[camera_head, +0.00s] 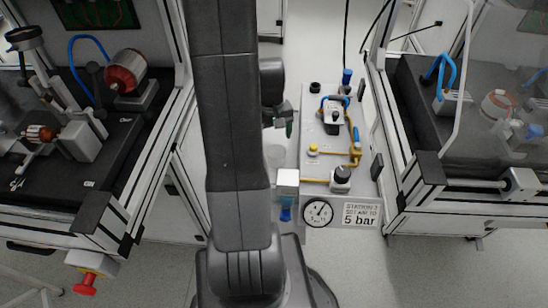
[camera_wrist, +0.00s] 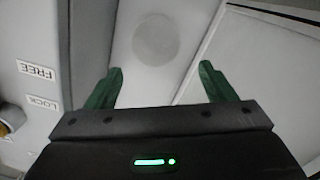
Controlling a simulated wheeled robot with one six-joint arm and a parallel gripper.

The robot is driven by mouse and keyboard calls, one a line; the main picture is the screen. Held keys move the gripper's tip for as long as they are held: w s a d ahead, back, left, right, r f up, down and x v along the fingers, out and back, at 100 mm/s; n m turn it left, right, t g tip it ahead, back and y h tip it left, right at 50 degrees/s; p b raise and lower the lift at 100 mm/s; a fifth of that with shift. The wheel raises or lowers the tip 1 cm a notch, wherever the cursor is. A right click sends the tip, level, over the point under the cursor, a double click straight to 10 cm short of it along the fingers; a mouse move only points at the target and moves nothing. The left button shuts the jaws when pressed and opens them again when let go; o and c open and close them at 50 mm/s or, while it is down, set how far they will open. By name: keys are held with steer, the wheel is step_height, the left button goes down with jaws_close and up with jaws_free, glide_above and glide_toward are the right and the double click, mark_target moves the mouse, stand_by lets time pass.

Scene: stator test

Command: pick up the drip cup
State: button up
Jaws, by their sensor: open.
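A pale, translucent round shape, which looks like the drip cup (camera_head: 275,155), shows faintly at the left edge of the pneumatic panel in the head view. In the wrist view, a faint grey disc, likely the same cup (camera_wrist: 155,38), lies ahead of the fingertips and midway between them. My gripper (camera_wrist: 161,68) has its two green fingers spread apart with nothing between them. In the head view, my gripper (camera_head: 288,127) is partly hidden behind my arm, just above the cup in the picture. I cannot tell the height gap between them.
The panel (camera_head: 312,160) carries a gauge (camera_head: 318,212), yellow pipes, a black knob (camera_head: 341,175) and a white unit with a blue bottom (camera_head: 287,180) close below the cup. Framed benches stand left (camera_head: 60,210) and right (camera_head: 450,195). FREE and LOCK labels (camera_wrist: 38,70) show in the wrist view.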

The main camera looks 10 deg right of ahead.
mark_target(276, 153)
steer(key=shift+s+d+f, duration=0.15)
steer(key=shift+s+f, duration=0.3)
steer(key=shift+f, duration=0.1)
steer(key=shift+s+d+f+b, duration=0.1)
steer(key=shift+s+f+b, duration=0.2)
steer(key=shift+f, duration=1.05)
steer(key=shift+s+d+f+b, duration=0.1)
steer(key=shift+f+b, duration=0.25)
steer(key=shift+f, duration=1)
steer(key=c, duration=1.1)
